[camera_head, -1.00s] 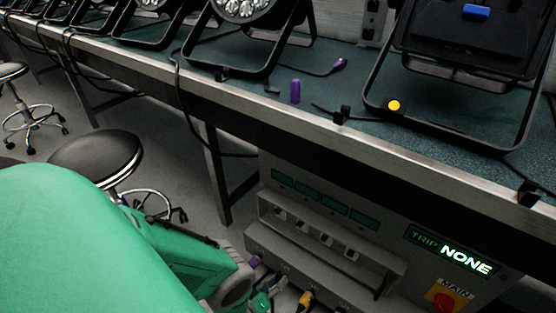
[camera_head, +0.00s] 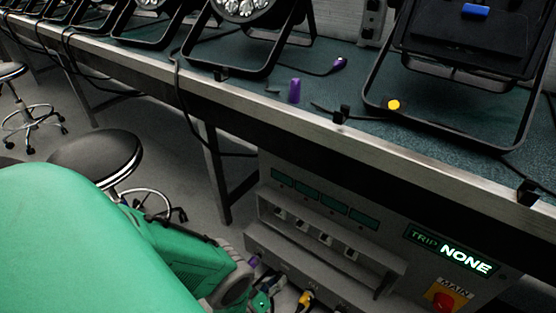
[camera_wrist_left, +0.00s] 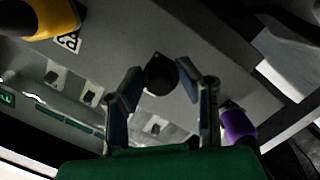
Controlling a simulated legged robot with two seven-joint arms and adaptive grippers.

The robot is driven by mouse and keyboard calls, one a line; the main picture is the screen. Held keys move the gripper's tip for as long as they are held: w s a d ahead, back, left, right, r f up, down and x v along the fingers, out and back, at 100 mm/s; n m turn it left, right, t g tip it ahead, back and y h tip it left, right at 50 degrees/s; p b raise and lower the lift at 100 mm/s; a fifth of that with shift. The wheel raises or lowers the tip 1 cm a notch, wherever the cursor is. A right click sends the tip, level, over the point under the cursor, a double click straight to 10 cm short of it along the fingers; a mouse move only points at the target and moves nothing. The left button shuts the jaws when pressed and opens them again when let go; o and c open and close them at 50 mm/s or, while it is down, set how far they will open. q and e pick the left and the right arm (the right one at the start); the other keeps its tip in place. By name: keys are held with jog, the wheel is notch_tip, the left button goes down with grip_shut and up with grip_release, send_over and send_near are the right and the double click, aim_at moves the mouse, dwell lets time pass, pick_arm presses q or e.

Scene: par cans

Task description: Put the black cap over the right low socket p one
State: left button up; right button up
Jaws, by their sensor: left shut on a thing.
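My left gripper (camera_wrist_left: 160,85) shows in the left wrist view with its two blue-padded fingers around a dark round piece, the black cap (camera_wrist_left: 160,74). The cap is between the fingertips, in front of the grey panel of the power box (camera_wrist_left: 190,35). I cannot tell whether it touches the panel. In the head view the left gripper (camera_head: 264,300) is low at the box's left front, partly cut off by the lower edge. A purple piece (camera_wrist_left: 238,124) is beside the right finger. The right low socket p one cannot be made out. My right gripper is not in view.
The box (camera_head: 285,252) has a lit display and a red main switch (camera_head: 443,302). The bench (camera_head: 300,108) above carries lamps and a purple cap (camera_head: 294,90).

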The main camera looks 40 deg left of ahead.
pick_arm(q)
jog(key=shift+w+a, duration=0.1)
jog(key=shift+w, duration=0.6)
jog(key=shift+c, duration=0.3)
jog(key=o, duration=0.9)
jog(key=s, duration=0.8)
jog(key=s+r, duration=0.1)
jog(key=s, duration=0.3)
jog(key=shift+r, duration=0.1)
